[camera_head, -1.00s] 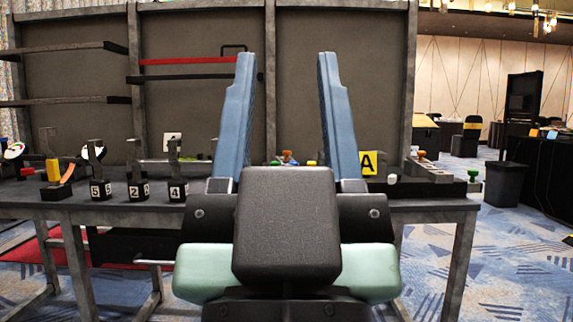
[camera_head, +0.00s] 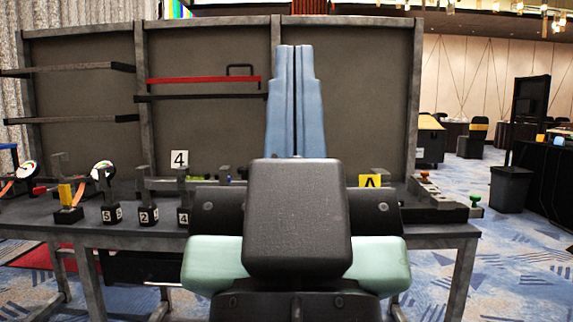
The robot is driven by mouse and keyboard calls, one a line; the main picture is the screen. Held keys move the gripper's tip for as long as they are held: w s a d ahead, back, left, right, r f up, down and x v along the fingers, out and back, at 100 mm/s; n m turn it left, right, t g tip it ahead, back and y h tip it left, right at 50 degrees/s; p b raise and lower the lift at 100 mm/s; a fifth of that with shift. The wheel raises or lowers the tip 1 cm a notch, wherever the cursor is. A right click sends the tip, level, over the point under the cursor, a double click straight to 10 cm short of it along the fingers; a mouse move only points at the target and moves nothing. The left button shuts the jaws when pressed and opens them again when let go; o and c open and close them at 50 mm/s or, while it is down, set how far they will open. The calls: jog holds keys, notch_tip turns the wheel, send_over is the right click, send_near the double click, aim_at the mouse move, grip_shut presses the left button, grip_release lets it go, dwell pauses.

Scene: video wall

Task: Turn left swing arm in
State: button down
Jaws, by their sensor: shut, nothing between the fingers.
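My gripper (camera_head: 293,62) points away from me over the workbench (camera_head: 130,238), its two blue fingers upright in the picture and pressed together with nothing between them. It hides part of the back panel and the bench's middle. I cannot tell for certain which piece is the left swing arm. On the bench's left stand a black-based piece with a yellow part (camera_head: 66,194) and an orange arm, a round dial (camera_head: 102,170), and small black blocks marked 5 (camera_head: 112,215), 2 (camera_head: 148,215) and 4 (camera_head: 183,218). My gripper touches none of these.
The panel (camera_head: 345,90) behind carries dark shelves (camera_head: 68,68) and a red bar (camera_head: 203,79). A white 4 card (camera_head: 180,159) and yellow A card (camera_head: 370,180) stand on the bench. A fixture with a green knob (camera_head: 475,198) is at the right end.

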notch_tip(320, 180, up, 42)
jog(key=p, duration=3.9)
jog(key=shift+f, duration=0.15)
jog(key=shift+f, duration=0.1)
jog(key=shift+w, duration=0.15)
